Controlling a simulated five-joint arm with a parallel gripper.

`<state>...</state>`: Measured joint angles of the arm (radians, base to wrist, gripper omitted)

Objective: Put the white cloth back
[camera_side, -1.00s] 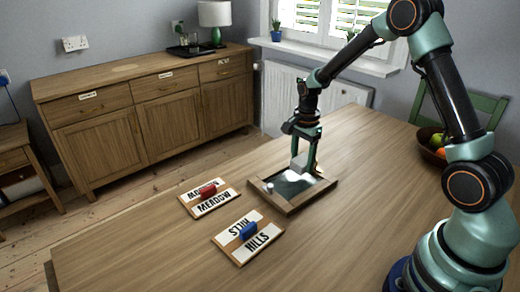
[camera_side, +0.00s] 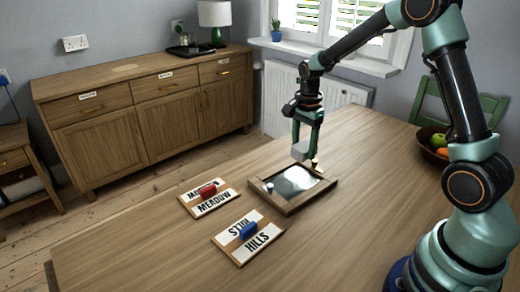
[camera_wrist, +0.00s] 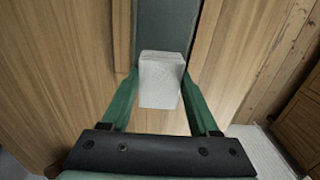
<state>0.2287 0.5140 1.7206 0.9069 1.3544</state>
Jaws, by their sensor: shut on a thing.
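My gripper (camera_side: 303,146) is shut on the white cloth (camera_side: 299,151), a small folded, block-like pad. It holds the cloth above the far edge of a wood-framed dark panel (camera_side: 276,202). In the wrist view the cloth (camera_wrist: 160,82) sits between my two green fingers, with the panel's dark surface (camera_wrist: 166,25) beyond it. The panel shows a bright patch in its middle in the side view. A small pale round thing (camera_side: 269,187) is at its left edge.
Left of the panel lie a MEADOW board (camera_side: 213,203) with a red piece and a HILLS board (camera_side: 262,241) with a blue piece. A fruit bowl (camera_side: 433,156) stands at the right. The table's near left part is clear. A sideboard (camera_side: 155,125) stands behind.

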